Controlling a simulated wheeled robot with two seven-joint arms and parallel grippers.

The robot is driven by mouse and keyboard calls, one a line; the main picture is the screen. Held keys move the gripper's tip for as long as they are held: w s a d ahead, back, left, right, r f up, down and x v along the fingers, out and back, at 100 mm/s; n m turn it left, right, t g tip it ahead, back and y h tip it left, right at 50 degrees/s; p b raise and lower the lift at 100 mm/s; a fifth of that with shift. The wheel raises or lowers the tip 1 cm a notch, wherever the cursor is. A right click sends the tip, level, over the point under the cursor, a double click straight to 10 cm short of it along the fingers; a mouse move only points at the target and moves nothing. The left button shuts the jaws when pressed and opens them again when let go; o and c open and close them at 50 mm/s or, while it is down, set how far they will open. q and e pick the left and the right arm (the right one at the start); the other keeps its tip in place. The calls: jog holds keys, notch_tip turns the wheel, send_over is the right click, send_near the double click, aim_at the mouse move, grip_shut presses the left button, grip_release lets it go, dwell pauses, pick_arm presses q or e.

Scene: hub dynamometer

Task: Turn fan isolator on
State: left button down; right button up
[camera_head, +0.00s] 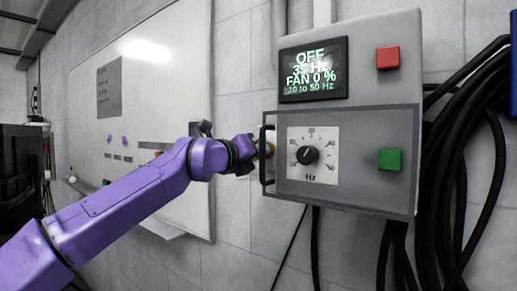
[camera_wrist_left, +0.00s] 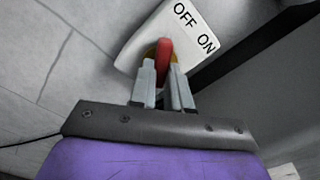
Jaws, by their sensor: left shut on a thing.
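The fan isolator is a white box (camera_wrist_left: 190,22) marked OFF and ON on the wall, with a red handle (camera_wrist_left: 165,50) and some yellow beside it. In the left wrist view my left gripper (camera_wrist_left: 163,80) is shut on the red handle. The handle's top is below and left of the word OFF; which position it is set to I cannot tell. In the head view my left gripper (camera_head: 256,152) is at the left side of the grey control box, where the isolator is mostly hidden. My right gripper is not in view.
The grey control box (camera_head: 352,196) has a display (camera_head: 313,70) reading OFF, 35 Hz, FAN 0 %, a black dial (camera_head: 308,155), a red button (camera_head: 388,57), a green button (camera_head: 390,159) and a black bar handle (camera_head: 264,176) close to my gripper. Black cables (camera_head: 455,180) hang right.

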pick_arm(q)
jog(key=shift+r+m+p, duration=0.1)
jog(key=shift+m+p, duration=5.4)
jog(key=shift+m, duration=2.4)
jog(key=c, duration=1.1)
grip_release()
